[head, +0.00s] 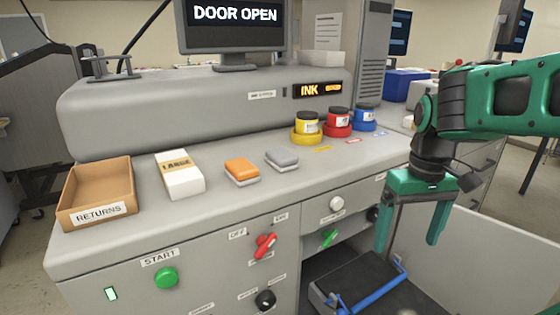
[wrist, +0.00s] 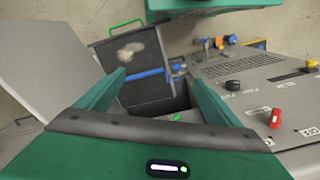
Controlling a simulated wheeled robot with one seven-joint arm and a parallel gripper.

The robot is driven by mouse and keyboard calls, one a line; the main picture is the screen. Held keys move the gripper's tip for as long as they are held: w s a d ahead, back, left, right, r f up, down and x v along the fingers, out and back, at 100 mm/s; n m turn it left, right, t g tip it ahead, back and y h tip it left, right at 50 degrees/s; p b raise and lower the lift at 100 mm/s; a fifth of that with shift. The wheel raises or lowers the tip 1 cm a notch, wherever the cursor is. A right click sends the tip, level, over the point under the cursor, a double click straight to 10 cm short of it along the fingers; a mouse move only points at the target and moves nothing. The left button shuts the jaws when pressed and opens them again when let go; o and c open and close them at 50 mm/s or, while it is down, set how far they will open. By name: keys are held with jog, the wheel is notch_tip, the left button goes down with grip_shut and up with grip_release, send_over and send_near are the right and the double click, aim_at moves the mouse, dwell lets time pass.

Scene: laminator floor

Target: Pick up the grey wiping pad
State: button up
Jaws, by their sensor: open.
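The grey wiping pad (head: 282,159) lies on the machine's grey top, right of an orange pad (head: 242,171) and left of the ink pots. It does not show in the wrist view. My gripper (head: 409,246) is open and empty, off to the right of the pad and lower than the machine top, in front of the machine. In the wrist view my gripper (wrist: 158,82) has its fingers apart, with the open drawer area beyond them.
A returns box (head: 72,188) and a white LARGE box (head: 180,178) stand left of the pads. Yellow (head: 307,137), red (head: 337,129) and blue (head: 364,122) ink pots stand to the right. A dark tray with a blue bar (head: 345,280) sticks out below beside an open door (head: 480,250).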

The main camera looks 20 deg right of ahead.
jog(key=w+a+r+n, duration=0.1)
jog(key=w+r+n, duration=0.4)
jog(key=w+r, duration=0.3)
jog(key=n, duration=1.8)
send_near(281, 153)
jog(key=shift+w+f, duration=0.15)
jog(key=shift+f, duration=3.95)
jog(key=c, duration=1.2)
jog(key=shift+c, duration=0.2)
jog(key=shift+r, duration=0.1)
